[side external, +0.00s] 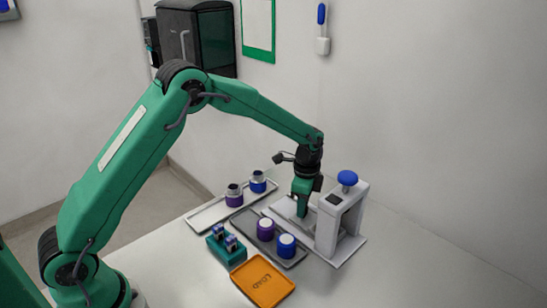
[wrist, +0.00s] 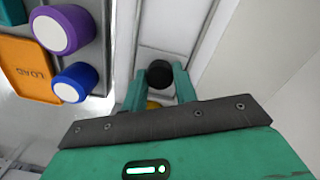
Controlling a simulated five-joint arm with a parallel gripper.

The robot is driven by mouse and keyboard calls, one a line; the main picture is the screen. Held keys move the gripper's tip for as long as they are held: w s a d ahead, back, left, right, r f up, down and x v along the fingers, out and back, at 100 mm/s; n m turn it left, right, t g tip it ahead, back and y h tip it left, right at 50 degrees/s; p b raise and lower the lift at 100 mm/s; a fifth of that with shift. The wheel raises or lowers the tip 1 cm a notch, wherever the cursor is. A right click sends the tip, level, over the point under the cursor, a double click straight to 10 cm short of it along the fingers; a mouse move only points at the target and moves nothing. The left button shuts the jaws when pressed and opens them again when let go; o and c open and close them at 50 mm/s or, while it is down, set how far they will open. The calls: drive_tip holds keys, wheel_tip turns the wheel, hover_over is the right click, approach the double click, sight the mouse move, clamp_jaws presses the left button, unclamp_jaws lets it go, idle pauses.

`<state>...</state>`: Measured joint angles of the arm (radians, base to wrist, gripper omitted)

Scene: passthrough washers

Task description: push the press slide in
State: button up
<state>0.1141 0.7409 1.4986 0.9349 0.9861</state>
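The white press (side external: 329,222) stands on the right of the table with a blue knob (side external: 347,178) on top. Its pale slide (side external: 284,208) lies at the left of the press frame. My gripper (side external: 302,208) points down over the slide, close beside the press. In the wrist view my two green fingers (wrist: 159,78) stand apart, one on each side of a round black knob (wrist: 159,73). The knob fills the gap between the fingertips, and they look closed on it. A yellow piece (wrist: 153,105) shows partly between the fingers. The slide's inner end is hidden.
A dark tray (side external: 287,262) holds a purple jar (side external: 266,229) and a blue jar (side external: 287,246) just in front of the press. A grey tray (side external: 208,217) with two jars, a teal block (side external: 226,252) and an orange LOAD tray (side external: 262,283) lie to the left.

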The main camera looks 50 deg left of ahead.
sight(312, 222)
clamp_jaws()
drive_tip(key=shift+d, duration=2)
drive_tip(key=o, duration=0.7)
unclamp_jaws()
drive_tip(key=shift+a+r, duration=0.1)
drive_tip(key=shift+r, duration=0.1)
wheel_tip(312, 222, up, 8)
drive_tip(key=shift+w+f, duration=0.1)
drive_tip(key=shift+f, duration=0.15)
